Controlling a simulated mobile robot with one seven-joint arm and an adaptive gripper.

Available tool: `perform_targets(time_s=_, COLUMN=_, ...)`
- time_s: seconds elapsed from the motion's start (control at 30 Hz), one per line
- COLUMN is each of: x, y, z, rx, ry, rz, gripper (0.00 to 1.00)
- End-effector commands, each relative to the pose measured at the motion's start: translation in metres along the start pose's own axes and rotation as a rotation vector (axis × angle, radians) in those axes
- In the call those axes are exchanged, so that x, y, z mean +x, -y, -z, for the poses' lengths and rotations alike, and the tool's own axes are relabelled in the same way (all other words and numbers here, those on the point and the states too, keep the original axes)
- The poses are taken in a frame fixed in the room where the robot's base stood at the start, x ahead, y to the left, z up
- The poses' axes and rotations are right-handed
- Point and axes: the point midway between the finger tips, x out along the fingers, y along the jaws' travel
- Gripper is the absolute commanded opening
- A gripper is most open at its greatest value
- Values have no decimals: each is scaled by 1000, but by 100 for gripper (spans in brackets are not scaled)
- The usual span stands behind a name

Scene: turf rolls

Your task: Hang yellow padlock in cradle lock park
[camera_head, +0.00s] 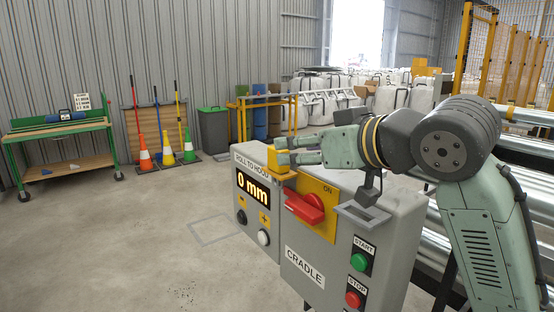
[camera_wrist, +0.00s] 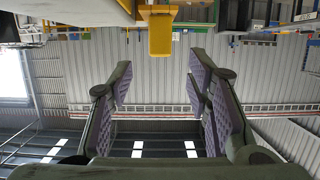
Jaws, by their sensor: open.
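The yellow padlock (camera_head: 273,162) is at the top edge of the grey cradle control box, beside the yellow ON plate. What holds it up is not clear. In the wrist view the padlock (camera_wrist: 160,36) shows at the top centre, just beyond my fingertips and in line with the gap between them. My gripper (camera_head: 288,151) is open and empty, reaching left over the box; its spread jaws also show in the wrist view (camera_wrist: 160,65). The grey cradle box (camera_head: 305,264) carries a red handle (camera_head: 305,207). A grey bracket (camera_head: 362,215), possibly the lock park, juts from its right side.
A green bench (camera_head: 62,137) and cones stand far left. The left floor is clear.

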Motion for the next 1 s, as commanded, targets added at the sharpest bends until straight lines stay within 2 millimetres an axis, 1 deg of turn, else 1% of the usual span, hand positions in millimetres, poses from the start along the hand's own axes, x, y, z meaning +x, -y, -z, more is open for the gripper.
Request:
perform_targets(time_s=0.03, x=6, y=0, z=0, rx=0, ry=1, rz=1, gripper=45)
perform_targets(time_s=0.17, x=15, y=0, z=0, rx=0, ry=-2, rz=0, gripper=45)
perform_targets(time_s=0.27, x=25, y=0, z=1, rx=0, ry=1, rz=1, gripper=45)
perform_targets(time_s=0.4, x=49, y=1, z=1, rx=-1, ry=1, rz=2, gripper=45)
perform_targets(time_s=0.5, x=63, y=1, z=1, rx=0, ry=0, rz=2, gripper=45)
perform_targets(time_s=0.6, x=72, y=0, z=1, rx=0, ry=-1, rz=0, gripper=45)
perform_targets(time_s=0.87, x=74, y=0, z=0, rx=0, ry=-2, rz=0, gripper=45)
perform_targets(time_s=1.0, x=74, y=0, z=0, rx=-1, ry=-2, rz=0, gripper=36)
